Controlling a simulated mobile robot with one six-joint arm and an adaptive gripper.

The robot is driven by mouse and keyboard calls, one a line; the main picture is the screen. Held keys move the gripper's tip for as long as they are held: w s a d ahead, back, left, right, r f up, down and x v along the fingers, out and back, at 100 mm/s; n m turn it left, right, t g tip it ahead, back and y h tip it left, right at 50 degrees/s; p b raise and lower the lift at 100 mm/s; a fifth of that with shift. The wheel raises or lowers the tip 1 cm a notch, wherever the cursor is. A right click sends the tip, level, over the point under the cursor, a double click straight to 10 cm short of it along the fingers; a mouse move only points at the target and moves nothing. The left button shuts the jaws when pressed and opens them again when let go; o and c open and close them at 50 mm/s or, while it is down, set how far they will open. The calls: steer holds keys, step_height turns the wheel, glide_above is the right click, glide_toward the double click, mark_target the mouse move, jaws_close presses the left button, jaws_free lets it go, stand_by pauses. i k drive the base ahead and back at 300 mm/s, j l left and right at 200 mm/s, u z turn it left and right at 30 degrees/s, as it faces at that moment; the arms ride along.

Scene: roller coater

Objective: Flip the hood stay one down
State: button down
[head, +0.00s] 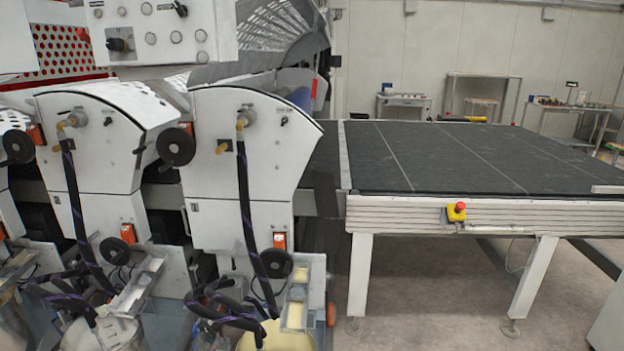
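The roller coater fills the left of the head view, with two large white curved housings, a nearer one (265,150) and one to its left (100,130). A grey perforated cover (270,25) slopes up behind the white control panel (165,30) at the top. I cannot tell which part is the hood stay; no stay stands out clearly. Black round handwheels (178,147) and dark hoses (247,205) sit on the housings. My gripper is not in view.
A conveyor table with a dark belt (450,155) extends right from the machine. A red stop button on a yellow box (456,211) is on its front rail. Hoses and containers crowd the lower left. Bare floor (430,290) shows beneath and before the conveyor.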

mark_target(315, 81)
steer(key=i+l+u, duration=0.15)
steer(key=i+l, duration=0.15)
steer(key=i, duration=0.45)
steer(key=i+l+u, duration=0.1)
steer(key=i+l, duration=0.3)
steer(key=i, duration=0.35)
steer(key=i+l+u, duration=0.15)
steer(key=i+l, duration=0.3)
steer(key=i, duration=0.25)
steer(key=i+l+u, duration=0.15)
steer(key=i+l, duration=0.4)
steer(key=i, duration=0.15)
